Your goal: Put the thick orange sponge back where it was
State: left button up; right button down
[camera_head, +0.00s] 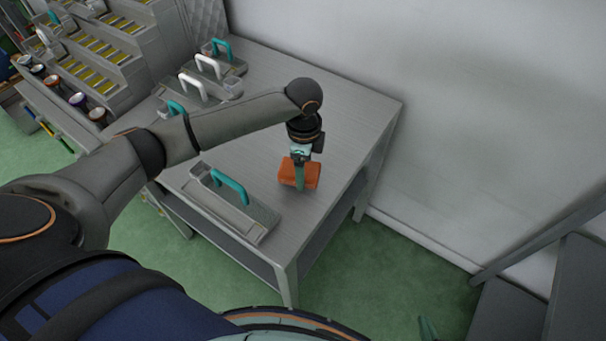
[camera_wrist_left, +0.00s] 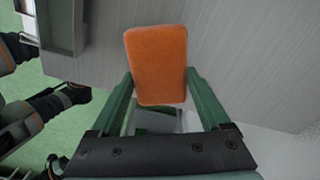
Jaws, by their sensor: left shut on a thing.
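The thick orange sponge (camera_head: 313,174) is at the right part of the grey metal table (camera_head: 345,110). My left gripper (camera_head: 300,178) reaches down over the table and is shut on it. In the left wrist view the sponge (camera_wrist_left: 157,65) sits between the two green fingers of the left gripper (camera_wrist_left: 160,88), with bare tabletop behind it. I cannot tell whether the sponge touches the table. A small green part of my right gripper (camera_head: 428,328) shows at the bottom edge of the head view, low over the floor; its jaws are not clear.
A metal tray with a teal handle (camera_head: 249,220) lies at the table's front edge, left of the sponge. More handled trays (camera_head: 238,68) stand farther back, beyond my left arm. Stepped yellow-lined bins (camera_head: 110,45) are at the upper left. Bare tabletop surrounds the sponge behind and right.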

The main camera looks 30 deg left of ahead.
pick_arm(q)
jog(key=shift+w+a+f, duration=0.1)
jog(key=shift+a+f, duration=0.05)
jog(key=shift+f, duration=1.55)
jog(key=shift+f, duration=0.15)
jog(key=o, duration=1)
jog(key=shift+o, duration=0.2)
notch_tip(320, 180, up, 12)
jog(key=shift+r+p, duration=0.2)
jog(key=shift+p, duration=0.1)
jog(key=shift+f, duration=0.1)
